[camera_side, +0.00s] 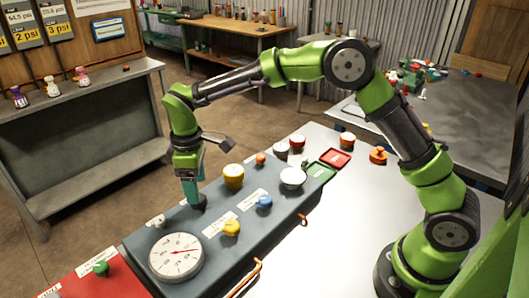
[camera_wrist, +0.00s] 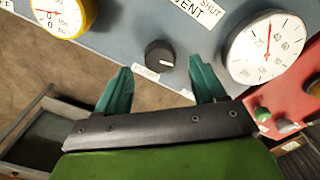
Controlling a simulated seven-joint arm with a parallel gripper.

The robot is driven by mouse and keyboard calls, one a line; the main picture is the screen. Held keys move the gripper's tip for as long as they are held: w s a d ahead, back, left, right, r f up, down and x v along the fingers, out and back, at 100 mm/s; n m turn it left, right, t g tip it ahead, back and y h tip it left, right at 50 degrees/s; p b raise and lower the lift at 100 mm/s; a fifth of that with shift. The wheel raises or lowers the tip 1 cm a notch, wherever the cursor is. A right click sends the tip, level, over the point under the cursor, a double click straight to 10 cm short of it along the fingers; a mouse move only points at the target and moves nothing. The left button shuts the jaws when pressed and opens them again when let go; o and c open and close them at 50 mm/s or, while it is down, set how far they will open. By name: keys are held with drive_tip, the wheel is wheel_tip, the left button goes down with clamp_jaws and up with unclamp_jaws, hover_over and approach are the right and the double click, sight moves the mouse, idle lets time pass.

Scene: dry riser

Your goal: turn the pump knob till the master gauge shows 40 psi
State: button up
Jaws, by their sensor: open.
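In the side view my gripper (camera_side: 194,196) points down at the panel's far edge and mostly hides the knob. A large white dial (camera_side: 176,257) with a red needle lies nearby; it also shows in the wrist view (camera_wrist: 268,48).
A yellow-rimmed gauge (camera_side: 234,177) stands beyond the gripper. A yellow knob (camera_side: 231,228) and a blue knob (camera_side: 264,202) with labels are on the panel's near side. A green knob (camera_side: 101,268) sits on a red panel.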

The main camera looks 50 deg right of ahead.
drive_tip(key=shift+f, duration=1.95)
drive_tip(key=c, duration=1.1)
drive_tip(key=shift+o, duration=0.2)
drive_tip(key=m, duration=0.5)
drive_tip(key=shift+r, duration=0.1)
drive_tip(key=o, duration=1.1)
drive_tip(key=shift+c, duration=0.2)
